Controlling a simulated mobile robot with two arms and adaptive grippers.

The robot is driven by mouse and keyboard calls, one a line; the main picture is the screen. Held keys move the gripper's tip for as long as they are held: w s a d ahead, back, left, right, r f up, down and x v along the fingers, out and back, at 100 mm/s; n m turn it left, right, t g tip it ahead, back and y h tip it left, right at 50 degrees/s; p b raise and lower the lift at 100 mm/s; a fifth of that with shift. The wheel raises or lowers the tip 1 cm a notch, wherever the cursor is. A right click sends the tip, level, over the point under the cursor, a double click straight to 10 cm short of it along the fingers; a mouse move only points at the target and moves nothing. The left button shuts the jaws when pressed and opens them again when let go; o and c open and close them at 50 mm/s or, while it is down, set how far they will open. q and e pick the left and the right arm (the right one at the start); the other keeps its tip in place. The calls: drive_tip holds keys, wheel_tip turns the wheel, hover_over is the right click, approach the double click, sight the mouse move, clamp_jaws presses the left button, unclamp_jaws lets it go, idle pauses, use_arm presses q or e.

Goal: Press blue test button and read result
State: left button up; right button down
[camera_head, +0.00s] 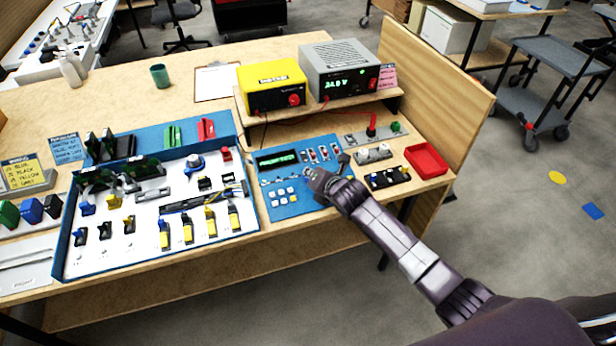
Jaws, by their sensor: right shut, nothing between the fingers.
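The blue analyser panel (276,181) lies near the front edge of the bench, right of the large white board. Its dark display (278,160) shows green text too small to read. A block of small white buttons (283,196) sits on its lower left part. My right gripper (310,174) is shut and empty over the right middle of the panel, and my arm reaches in from the lower right. I cannot tell whether its tips touch the panel. I cannot make out a blue test button; the gripper hides part of the panel. My left gripper is out of view.
A yellow unit (271,86) and a grey power supply (340,72) stand on a shelf behind the panel. Right of it are a small black switch block (388,178) and a red tray (426,160). The white board (150,215) with several connectors fills the left.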

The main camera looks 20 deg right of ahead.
drive_tip(key=shift+w+f, duration=0.1)
drive_tip(key=shift+f, duration=0.25)
idle(0.6)
drive_tip(key=shift+s+r+p, duration=0.2)
drive_tip(key=shift+r+p, duration=0.6)
drive_tip(key=shift+p, duration=0.1)
drive_tip(key=r+p, duration=0.2)
drive_tip(key=s+r+p, duration=0.1)
drive_tip(key=r+p, duration=0.1)
drive_tip(key=p, duration=0.1)
drive_tip(key=shift+r+p, duration=0.3)
drive_tip(key=shift+r, duration=0.1)
